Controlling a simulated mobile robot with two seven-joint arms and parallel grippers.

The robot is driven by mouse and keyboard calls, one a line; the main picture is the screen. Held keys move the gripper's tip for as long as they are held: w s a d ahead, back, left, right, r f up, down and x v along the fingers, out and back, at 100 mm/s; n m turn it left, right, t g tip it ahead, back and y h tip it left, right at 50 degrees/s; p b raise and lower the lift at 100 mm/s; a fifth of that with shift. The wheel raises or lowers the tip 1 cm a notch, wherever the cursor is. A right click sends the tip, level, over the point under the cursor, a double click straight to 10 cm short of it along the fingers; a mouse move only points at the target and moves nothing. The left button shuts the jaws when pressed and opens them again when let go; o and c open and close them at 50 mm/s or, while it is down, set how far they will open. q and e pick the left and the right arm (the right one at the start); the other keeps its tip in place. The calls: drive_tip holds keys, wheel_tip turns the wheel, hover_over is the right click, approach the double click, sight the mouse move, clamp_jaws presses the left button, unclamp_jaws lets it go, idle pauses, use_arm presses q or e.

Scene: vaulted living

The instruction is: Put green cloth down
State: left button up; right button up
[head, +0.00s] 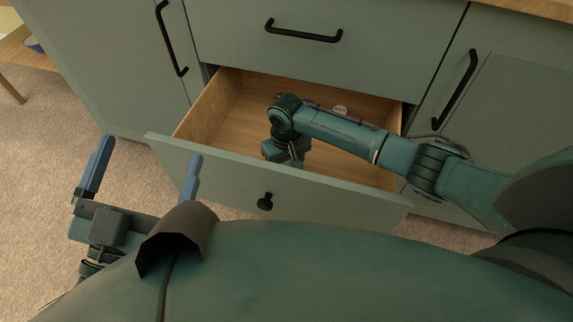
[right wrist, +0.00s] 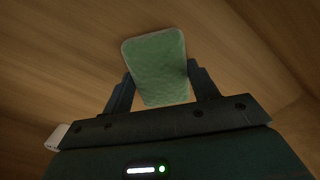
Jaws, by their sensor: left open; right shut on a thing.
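The green cloth (right wrist: 158,65) shows in the right wrist view as a small flat rectangle between the fingers of my right gripper (right wrist: 160,90), which is shut on it. Wooden drawer boards lie behind it; I cannot tell whether the cloth touches the drawer bottom. In the head view my right arm reaches into the open drawer (head: 225,105), and its wrist hides the cloth and the fingers. My left gripper (head: 146,172) is open and empty, left of the drawer front, over the carpet.
The drawer front (head: 300,192) with a dark knob (head: 265,202) stands between my body and the drawer's inside. A purple item (head: 309,103) and a white item (head: 340,110) lie at the drawer's back. Closed cabinet doors flank the drawer. Carpet (head: 50,150) is clear at left.

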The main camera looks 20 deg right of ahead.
drive_tip(key=shift+f, duration=0.15)
drive_tip(key=o, duration=1)
drive_tip(key=shift+o, duration=0.2)
drive_tip(key=shift+r+p, duration=0.35)
drive_tip(key=shift+r, duration=0.4)
wheel_tip(320, 180, up, 3)
drive_tip(key=shift+r+p, duration=0.2)
drive_tip(key=shift+p, duration=0.75)
use_arm(q)
drive_tip(key=shift+s+a+f+g+y+p, duration=0.15)
drive_tip(key=shift+a+f+g+y+p, duration=0.2)
drive_tip(key=shift+p, duration=0.45)
drive_tip(key=shift+s+f+g+y+p, duration=0.15)
drive_tip(key=shift+f+y+p, duration=0.2)
drive_tip(key=shift+y+p, duration=0.35)
use_arm(e)
wheel_tip(320, 180, up, 8)
drive_tip(key=shift+f, duration=0.25)
